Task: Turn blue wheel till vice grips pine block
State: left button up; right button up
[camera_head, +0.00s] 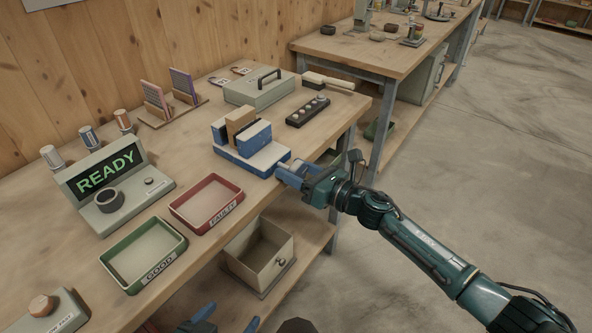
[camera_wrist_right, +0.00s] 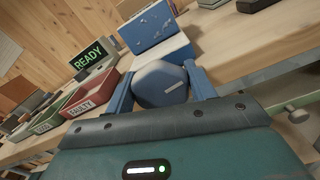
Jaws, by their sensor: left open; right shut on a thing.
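A blue vice (camera_head: 238,158) stands near the right front edge of the bench. The tan pine block (camera_head: 239,117) stands upright between its two blue jaws; I cannot tell whether both jaws touch it. My right gripper (camera_head: 286,171) is at the vice's front end. In the right wrist view its two blue fingers are shut on the sides of the blue wheel (camera_wrist_right: 161,83), with the vice's front jaw (camera_wrist_right: 147,26) beyond. The head view mostly hides the wheel behind the gripper. My left gripper (camera_head: 228,322) is open and empty at the bottom edge, below the bench top.
A red FAULTY tray (camera_head: 207,203), a green GOOD tray (camera_head: 143,256) and a READY display (camera_head: 108,180) stand left of the vice. A grey case (camera_head: 258,91) and a dark button strip (camera_head: 308,111) lie behind it.

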jog(key=o, duration=1)
jog(key=shift+d+f, duration=0.1)
jog(key=shift+f, duration=0.05)
